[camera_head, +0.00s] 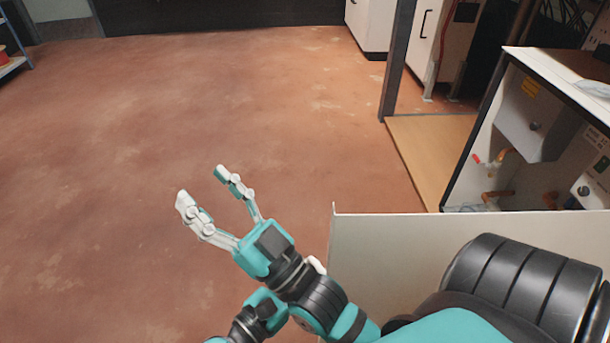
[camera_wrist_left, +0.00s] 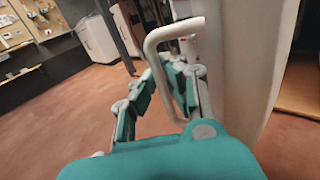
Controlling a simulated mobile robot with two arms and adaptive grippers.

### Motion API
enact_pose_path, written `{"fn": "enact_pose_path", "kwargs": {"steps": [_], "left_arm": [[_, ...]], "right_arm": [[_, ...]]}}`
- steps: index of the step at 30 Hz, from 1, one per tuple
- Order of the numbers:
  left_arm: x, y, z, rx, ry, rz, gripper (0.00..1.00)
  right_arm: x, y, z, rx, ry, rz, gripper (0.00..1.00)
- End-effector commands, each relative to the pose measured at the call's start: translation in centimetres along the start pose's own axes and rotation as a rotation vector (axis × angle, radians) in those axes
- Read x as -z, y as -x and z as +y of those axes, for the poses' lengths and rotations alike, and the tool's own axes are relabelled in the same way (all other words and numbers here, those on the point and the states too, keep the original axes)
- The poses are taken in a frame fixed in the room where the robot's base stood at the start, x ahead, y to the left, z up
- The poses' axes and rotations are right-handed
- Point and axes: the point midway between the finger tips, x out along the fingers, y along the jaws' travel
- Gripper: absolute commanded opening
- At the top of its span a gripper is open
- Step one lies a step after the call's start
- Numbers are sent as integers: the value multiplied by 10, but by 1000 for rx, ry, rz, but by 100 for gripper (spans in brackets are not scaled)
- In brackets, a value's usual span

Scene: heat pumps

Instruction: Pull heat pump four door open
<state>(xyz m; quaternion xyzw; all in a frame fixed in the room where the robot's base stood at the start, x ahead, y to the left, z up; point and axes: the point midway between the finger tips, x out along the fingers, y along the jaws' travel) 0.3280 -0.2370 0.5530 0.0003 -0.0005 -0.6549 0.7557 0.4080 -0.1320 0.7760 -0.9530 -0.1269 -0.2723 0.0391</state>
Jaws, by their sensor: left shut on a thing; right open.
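The white heat pump door (camera_head: 400,238) stands swung open in the head view, its panel between me and the cabinet opening. In the left wrist view the door (camera_wrist_left: 245,60) rises at the right, with its pale loop handle (camera_wrist_left: 178,28) in front. My left gripper (camera_wrist_left: 168,74) is shut on the handle, its fingers around the bar. In the head view that grip is mostly hidden behind my right arm. My right gripper (camera_head: 200,186) is open and empty over the floor, left of the door.
The open heat pump cabinet (camera_head: 533,118) shows pipes and valves inside at the right. A dark post (camera_head: 397,62) and a wooden platform (camera_head: 432,150) stand beyond the door. White cabinets (camera_head: 370,25) are at the back. The reddish floor (camera_head: 200,100) at left is clear.

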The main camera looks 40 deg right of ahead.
Motion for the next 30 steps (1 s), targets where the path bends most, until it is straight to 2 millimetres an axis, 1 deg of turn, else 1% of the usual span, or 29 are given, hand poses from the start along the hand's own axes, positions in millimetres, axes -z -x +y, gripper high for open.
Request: {"fn": "enact_pose_path", "kwargs": {"steps": [5, 6, 9, 16, 19, 23, 30], "left_arm": [[1, 0, 0, 1, 1, 1, 0], [1, 0, -1, 1, 1, 1, 8], [1, 0, -1, 1, 1, 1, 20], [0, 0, -1, 1, 1, 1, 20], [1, 4, 0, 1, 2, 1, 20], [2, 22, 0, 0, 4, 3, 20], [2, 74, 0, -1, 5, 4, 20]], "right_arm": [[0, 0, 0, 0, 0, -1, 52], [0, 0, 0, 0, 0, -1, 52], [0, 0, 0, 0, 0, -1, 52], [0, 0, 0, 0, 1, 0, 52], [1, 0, 0, 0, 2, 1, 52], [0, 0, 0, 0, 1, 1, 52], [0, 0, 0, 0, 1, 1, 52]]}}
